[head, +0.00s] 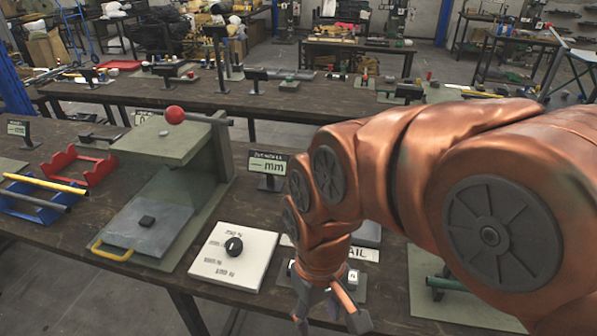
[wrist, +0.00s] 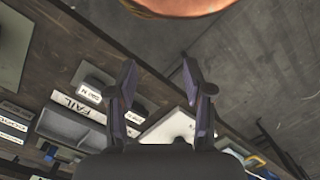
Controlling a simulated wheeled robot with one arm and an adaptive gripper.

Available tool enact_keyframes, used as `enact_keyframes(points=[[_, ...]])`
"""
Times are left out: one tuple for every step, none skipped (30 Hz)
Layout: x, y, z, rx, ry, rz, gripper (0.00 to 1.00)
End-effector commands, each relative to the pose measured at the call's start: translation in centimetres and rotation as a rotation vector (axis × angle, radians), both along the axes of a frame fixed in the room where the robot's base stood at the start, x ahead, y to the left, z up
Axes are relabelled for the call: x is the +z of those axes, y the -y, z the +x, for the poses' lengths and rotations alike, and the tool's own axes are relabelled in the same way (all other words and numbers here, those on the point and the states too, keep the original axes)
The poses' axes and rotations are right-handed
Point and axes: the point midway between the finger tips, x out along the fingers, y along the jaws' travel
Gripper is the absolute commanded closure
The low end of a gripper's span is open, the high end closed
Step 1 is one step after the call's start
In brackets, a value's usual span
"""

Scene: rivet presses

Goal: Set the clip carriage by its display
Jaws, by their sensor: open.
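A small display (head: 267,163) on a black stand reads a dash and "mm"; its top line is too small to read. My gripper (head: 332,318) points down at the table's front edge, with its fingers apart and empty. In the wrist view its two fingers (wrist: 158,72) stand open with nothing between them. I cannot single out the clip carriage. A green rod (head: 447,284) on a green plate (head: 437,315) lies right of my gripper, partly hidden by my arm.
A white dial board (head: 215,262) with a black knob (head: 233,246) lies left of my gripper. A green press (head: 168,146) with a red ball (head: 174,114) stands further left. A FAIL label (head: 366,254) and small labelled blocks (wrist: 97,86) sit near my gripper.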

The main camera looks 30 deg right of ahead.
Motion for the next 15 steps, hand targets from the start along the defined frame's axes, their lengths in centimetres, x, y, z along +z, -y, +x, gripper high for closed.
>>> enact_keyframes(points=[[-0.5,-0.1,1.9,0.013,0.031,0.023,0.49],[-0.6,-0.1,3.2,0.024,0.051,0.037,0.49],[-0.8,-0.2,5.1,0.041,0.081,0.058,0.49],[-0.8,-0.2,6.5,0.055,0.107,0.073,0.49],[-0.8,-0.2,8.0,0.068,0.135,0.09,0.49],[-0.9,0.0,10.0,0.083,0.171,0.109,0.49],[-0.9,0.1,11.5,0.093,0.198,0.122,0.49],[-0.9,0.3,13.0,0.102,0.229,0.136,0.49],[-0.8,0.8,15.1,0.112,0.268,0.151,0.49],[-0.9,1.1,16.5,0.119,0.295,0.161,0.49],[-1.0,1.6,17.9,0.126,0.323,0.17,0.49],[-0.9,2.3,19.9,0.13,0.367,0.18,0.49],[-0.9,3.0,21.4,0.132,0.399,0.185,0.49],[-1.0,3.7,22.8,0.133,0.426,0.189,0.49],[-1.1,4.8,24.5,0.134,0.464,0.195,0.49]])
